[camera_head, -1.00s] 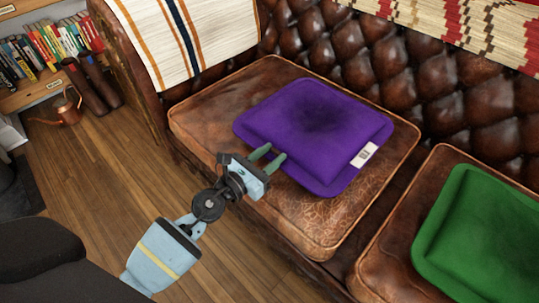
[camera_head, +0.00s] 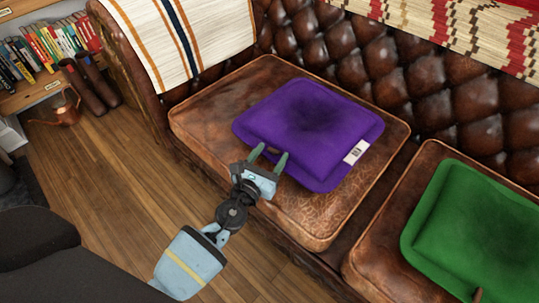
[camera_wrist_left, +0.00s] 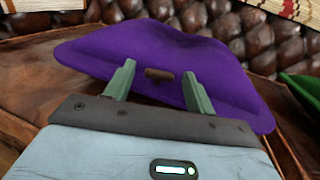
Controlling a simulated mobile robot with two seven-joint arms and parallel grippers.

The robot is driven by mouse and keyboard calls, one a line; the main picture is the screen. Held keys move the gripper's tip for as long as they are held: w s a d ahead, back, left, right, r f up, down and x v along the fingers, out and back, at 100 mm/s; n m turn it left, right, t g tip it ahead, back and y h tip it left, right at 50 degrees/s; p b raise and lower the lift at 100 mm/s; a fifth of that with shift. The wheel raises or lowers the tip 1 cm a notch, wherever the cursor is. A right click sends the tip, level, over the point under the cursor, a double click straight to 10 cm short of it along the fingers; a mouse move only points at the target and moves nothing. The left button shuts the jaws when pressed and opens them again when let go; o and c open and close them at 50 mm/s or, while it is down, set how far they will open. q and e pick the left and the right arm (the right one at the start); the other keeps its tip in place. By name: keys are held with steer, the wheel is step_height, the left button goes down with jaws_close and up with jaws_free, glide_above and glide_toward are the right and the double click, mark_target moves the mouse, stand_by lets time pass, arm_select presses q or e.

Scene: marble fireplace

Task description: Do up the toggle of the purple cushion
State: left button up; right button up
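The purple cushion (camera_head: 310,125) lies flat on the brown leather seat of the sofa, with a white label on its right edge. My left gripper (camera_head: 269,158) is at the cushion's near edge, its two fingers open and apart. In the left wrist view, a small brown toggle (camera_wrist_left: 159,74) sits on the near side of the purple cushion (camera_wrist_left: 160,48), between the open fingertips (camera_wrist_left: 157,75). The fingers do not visibly press on the toggle. Whether the toggle is through a loop cannot be seen. My right gripper is not in view.
A green cushion (camera_head: 470,225) lies on the seat to the right, with a small brown piece (camera_head: 478,295) at its near edge. The tufted sofa back (camera_head: 380,65) rises behind. A copper watering can (camera_head: 66,112) and boots (camera_head: 92,85) stand at the left. Wooden floor (camera_head: 110,180) is open.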

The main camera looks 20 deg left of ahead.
arm_select(q)
steer(key=shift+s, duration=0.55)
steer(key=s, duration=0.6)
steer(key=shift+s+a+p, duration=0.3)
steer(key=shift+s, duration=0.05)
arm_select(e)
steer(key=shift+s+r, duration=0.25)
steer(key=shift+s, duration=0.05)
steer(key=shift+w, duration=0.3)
